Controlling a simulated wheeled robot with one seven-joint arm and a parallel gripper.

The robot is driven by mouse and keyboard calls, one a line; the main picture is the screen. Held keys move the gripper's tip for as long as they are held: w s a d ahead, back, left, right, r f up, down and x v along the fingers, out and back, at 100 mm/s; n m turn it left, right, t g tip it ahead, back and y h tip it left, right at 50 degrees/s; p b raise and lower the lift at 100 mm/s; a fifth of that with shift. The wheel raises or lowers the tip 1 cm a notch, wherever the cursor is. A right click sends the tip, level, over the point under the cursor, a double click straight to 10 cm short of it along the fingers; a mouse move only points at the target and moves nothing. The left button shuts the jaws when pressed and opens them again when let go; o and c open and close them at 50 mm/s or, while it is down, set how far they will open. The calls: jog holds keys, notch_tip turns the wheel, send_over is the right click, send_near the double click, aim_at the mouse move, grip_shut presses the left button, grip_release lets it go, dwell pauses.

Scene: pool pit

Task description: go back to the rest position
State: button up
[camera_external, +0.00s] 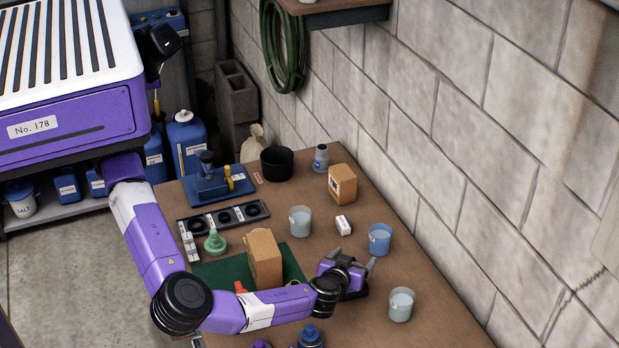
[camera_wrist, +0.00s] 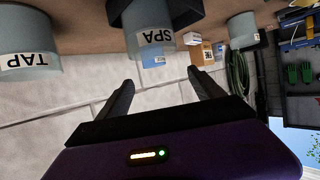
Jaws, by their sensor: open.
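My gripper (camera_external: 348,262) is open and reaches over the right part of the brown table (camera_external: 440,318), toward the block wall. In the wrist view its two fingers (camera_wrist: 160,88) stand apart with nothing between them. A blue beaker (camera_external: 380,238) stands just beyond the fingers. A clear beaker (camera_external: 400,303) stands at the right. Another clear beaker (camera_external: 300,220) stands farther back. The wrist view is upside down and shows a beaker marked TAP (camera_wrist: 28,55) and one marked SPA (camera_wrist: 152,33), with a dark block at the latter.
A cardboard box (camera_external: 264,258) stands on a green mat (camera_external: 215,272) close to my forearm. Another box (camera_external: 342,184), a small white box (camera_external: 343,225), a black pot (camera_external: 277,163) and a blue device (camera_external: 218,185) stand farther back. The wall (camera_external: 480,150) borders the table's right side.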

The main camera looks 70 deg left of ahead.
jog(key=shift+r, duration=0.55)
jog(key=s+d+r+m+t+h+b, duration=0.1)
jog(key=s+r+t, duration=0.25)
jog(key=s, duration=0.65)
jog(key=s+r+m+t+h, duration=0.15)
jog(key=s+t, duration=0.25)
jog(key=s, duration=0.7)
jog(key=s+a+f+m+g+h, duration=0.1)
jog(key=s+a+f+m+h, duration=0.25)
jog(key=s+a, duration=0.55)
jog(key=s+a+r+m+g+h, duration=0.1)
jog(key=s+a+m+h, duration=0.2)
jog(key=s+a, duration=0.2)
jog(key=a, duration=0.3)
jog(key=shift+s+h, duration=0.2)
jog(key=shift+h, duration=0.1)
